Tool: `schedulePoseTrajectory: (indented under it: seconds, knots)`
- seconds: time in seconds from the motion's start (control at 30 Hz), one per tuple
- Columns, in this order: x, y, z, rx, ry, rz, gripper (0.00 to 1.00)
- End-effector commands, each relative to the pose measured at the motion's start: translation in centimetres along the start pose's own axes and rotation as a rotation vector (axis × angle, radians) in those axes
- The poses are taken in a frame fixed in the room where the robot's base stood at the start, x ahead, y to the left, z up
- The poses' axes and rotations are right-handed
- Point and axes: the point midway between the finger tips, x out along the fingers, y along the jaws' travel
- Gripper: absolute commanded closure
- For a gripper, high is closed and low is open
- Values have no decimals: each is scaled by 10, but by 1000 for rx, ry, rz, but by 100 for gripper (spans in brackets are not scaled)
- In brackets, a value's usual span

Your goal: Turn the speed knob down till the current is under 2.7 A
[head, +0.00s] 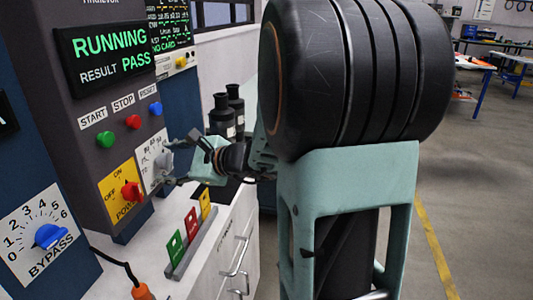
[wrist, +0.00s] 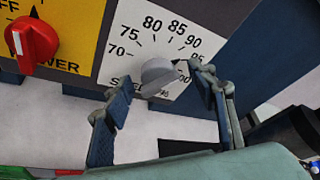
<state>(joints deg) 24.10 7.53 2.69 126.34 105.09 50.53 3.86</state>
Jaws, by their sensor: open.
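The speed knob (wrist: 158,76) is grey and sits on a white dial plate marked from 70 up to about 100. In the head view the knob (head: 165,160) is partly hidden by my gripper (head: 183,163). In the wrist view my gripper (wrist: 161,88) is open, with one finger to the left of the knob and one to the right. I cannot tell whether either finger touches it. The knob's exact setting is unclear, as the right finger covers part of the scale. The display (head: 105,50) reads RUNNING, RESULT PASS. No current value is legible.
The red power knob (head: 131,191) on its yellow plate is just left of the speed dial. Green, red and blue buttons (head: 133,121) are above. A blue bypass knob (head: 50,236) is lower left. Black bottles (head: 221,115) stand behind my gripper. Coloured cards (head: 192,222) stand in a rack below.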

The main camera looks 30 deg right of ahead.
Motion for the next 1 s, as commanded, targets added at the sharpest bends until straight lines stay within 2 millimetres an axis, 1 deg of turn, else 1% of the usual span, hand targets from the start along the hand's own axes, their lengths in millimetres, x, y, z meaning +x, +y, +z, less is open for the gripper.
schedulePoseTrajectory:
  seconds: [0.03,0.5,0.57,1.0]
  knots:
    - [-2,-4,4,19,0,8,48]
    - [-2,-4,4,174,1,73,48]
    - [-17,-3,0,169,2,67,48]
    - [-105,-9,-1,166,2,66,48]
